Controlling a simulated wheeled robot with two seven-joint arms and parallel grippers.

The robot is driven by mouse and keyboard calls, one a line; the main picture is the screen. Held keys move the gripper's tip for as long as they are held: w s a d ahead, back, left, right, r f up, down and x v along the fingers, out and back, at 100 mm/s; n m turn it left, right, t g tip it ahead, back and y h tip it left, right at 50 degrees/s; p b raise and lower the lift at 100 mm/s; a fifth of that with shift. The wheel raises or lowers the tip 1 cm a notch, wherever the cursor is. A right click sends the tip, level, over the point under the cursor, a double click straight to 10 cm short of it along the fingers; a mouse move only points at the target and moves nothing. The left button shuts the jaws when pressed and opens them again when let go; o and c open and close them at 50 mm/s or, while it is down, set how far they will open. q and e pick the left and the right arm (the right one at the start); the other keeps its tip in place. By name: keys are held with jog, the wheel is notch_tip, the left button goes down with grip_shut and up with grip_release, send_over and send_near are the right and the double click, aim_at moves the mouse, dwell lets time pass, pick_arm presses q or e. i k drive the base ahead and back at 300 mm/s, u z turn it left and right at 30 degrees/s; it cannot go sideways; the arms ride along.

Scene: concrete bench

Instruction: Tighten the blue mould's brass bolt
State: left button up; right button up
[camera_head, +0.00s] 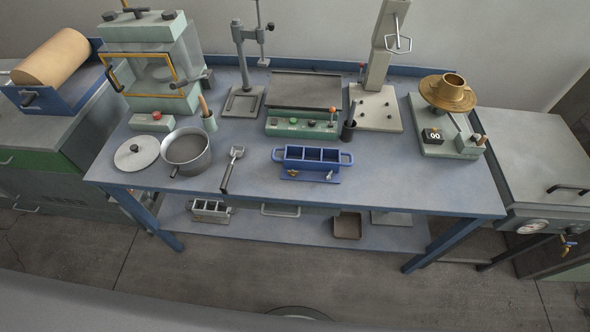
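The blue mould (312,154) stands upright on the bench, right of centre, with several open compartments and a loop handle at each end. A blue base plate (310,178) sticks out along its front. A small brass-coloured fitting, seemingly the bolt (293,173), is at the left of that plate. A paler small fitting (329,175) is at its right. They are too small to tell how tight either is. Neither of my grippers is in view.
A trowel-like tool (232,168), a pot (187,151) and a round lid (137,153) lie left of the mould. A green control box (300,124) stands behind it, a scale with a brass pan (447,94) at right. The bench's front right is clear.

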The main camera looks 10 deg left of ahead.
aim_at(312, 163)
jog(key=u, duration=0.8)
jog(key=k, duration=1.1)
jog(key=z, duration=1.35)
jog(key=i, duration=0.5)
jog(key=z, duration=0.1)
